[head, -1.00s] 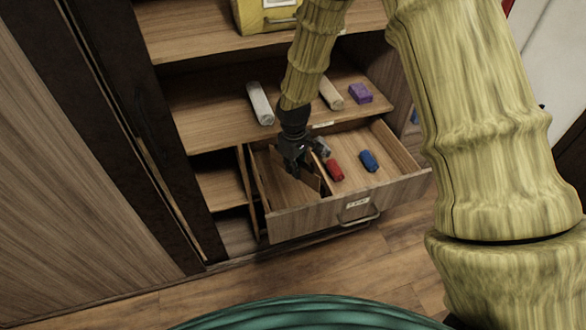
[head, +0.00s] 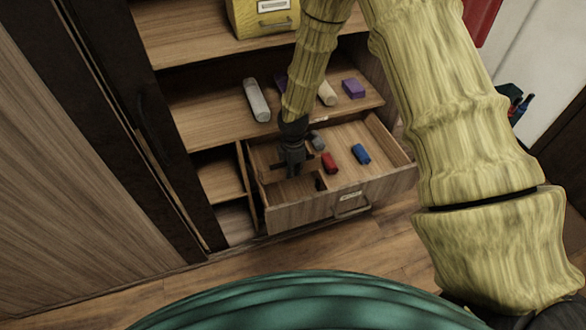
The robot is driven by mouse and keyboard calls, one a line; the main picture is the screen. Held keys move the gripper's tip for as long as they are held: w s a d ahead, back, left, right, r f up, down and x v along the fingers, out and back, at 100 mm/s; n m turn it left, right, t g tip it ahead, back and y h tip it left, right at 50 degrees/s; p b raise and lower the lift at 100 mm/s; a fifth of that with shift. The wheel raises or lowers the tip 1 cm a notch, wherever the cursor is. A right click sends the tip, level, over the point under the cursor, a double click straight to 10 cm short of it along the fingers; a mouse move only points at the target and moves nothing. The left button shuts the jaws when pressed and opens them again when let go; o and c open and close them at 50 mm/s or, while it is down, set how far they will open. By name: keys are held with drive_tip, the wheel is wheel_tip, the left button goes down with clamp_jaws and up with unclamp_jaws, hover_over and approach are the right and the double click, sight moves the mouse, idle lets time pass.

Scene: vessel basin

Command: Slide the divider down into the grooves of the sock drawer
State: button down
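The open sock drawer (head: 290,212) has a labelled front and a metal handle. My gripper (head: 292,173) points down inside its left half. A thin wooden edge, probably the divider, shows just below my gripper, mostly hidden by it. I cannot tell whether it sits in the grooves, which are not visible, or whether my fingers hold it. Red (head: 330,163), blue (head: 361,154) and grey (head: 317,141) rolled socks lie in the drawer, right of my gripper.
A small dark item (head: 320,184) shows near the drawer front. The shelf above holds a grey roll (head: 257,100), a cream roll (head: 327,93) and a purple block (head: 354,89). A yellow box (head: 264,16) stands higher up. The drawer's right end is free.

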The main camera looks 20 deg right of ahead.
drive_tip(key=shift+d, duration=0.1)
drive_tip(key=b, duration=0.3)
hover_over(293, 196)
drive_tip(key=shift+w+d+f, duration=0.1)
drive_tip(key=shift+d+f, duration=0.05)
drive_tip(key=shift+f, duration=2.75)
drive_tip(key=shift+f+b, duration=1.65)
drive_tip(key=shift+f, duration=1.65)
drive_tip(key=c, duration=1.6)
unclamp_jaws()
drive_tip(key=shift+o, duration=0.2)
drive_tip(key=shift+r, duration=0.1)
wheel_tip(293, 196, up, 12)
drive_tip(key=shift+f, duration=0.1)
